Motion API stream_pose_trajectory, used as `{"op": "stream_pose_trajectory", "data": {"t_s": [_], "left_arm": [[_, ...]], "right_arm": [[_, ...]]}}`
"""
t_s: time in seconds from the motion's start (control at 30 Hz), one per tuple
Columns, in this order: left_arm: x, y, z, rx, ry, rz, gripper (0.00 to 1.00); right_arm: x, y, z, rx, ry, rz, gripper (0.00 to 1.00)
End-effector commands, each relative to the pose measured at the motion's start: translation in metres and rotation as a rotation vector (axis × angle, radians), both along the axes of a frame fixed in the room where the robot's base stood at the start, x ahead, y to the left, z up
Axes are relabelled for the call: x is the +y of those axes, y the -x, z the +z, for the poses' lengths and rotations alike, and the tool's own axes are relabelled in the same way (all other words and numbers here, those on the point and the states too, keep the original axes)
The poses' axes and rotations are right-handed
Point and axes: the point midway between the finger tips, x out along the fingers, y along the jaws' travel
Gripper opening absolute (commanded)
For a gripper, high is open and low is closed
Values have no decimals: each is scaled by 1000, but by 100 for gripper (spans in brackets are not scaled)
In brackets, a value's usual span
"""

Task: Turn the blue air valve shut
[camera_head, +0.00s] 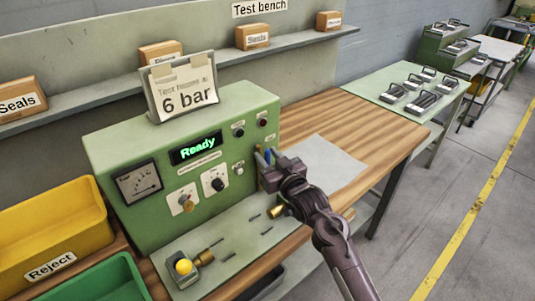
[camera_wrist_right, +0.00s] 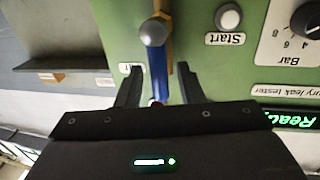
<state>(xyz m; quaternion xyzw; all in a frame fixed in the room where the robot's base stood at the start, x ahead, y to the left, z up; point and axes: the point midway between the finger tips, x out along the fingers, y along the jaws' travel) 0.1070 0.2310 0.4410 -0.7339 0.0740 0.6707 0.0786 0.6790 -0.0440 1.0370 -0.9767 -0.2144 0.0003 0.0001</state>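My right gripper (camera_wrist_right: 158,68) is open, with one dark finger on each side of the handle and small gaps showing. In the head view, my right gripper (camera_head: 267,158) is at the right end of the tester's front (camera_head: 140,220), and a little of the blue handle (camera_head: 269,154) shows between its fingers. My left gripper is not in view.
The display (camera_head: 196,148) reads "Ready". A start button (camera_wrist_right: 228,17) and a bar knob (camera_wrist_right: 306,20) sit near the valve. Yellow (camera_head: 50,225) and green (camera_head: 105,280) bins stand left.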

Motion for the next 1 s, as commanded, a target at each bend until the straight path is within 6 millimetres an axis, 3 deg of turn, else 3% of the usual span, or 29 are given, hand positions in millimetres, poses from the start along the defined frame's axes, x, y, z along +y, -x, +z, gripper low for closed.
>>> {"op": "stream_pose_trajectory", "data": {"t_s": [0.37, 0.63, 1.0], "left_arm": [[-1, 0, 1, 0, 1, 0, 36], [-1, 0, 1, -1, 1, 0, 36], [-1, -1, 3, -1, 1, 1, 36]], "right_arm": [[3, -5, 0, 0, 0, 0, 34], [2, -5, 0, 0, 0, 0, 0], [2, -6, 0, 6, -7, 0, 0]]}}
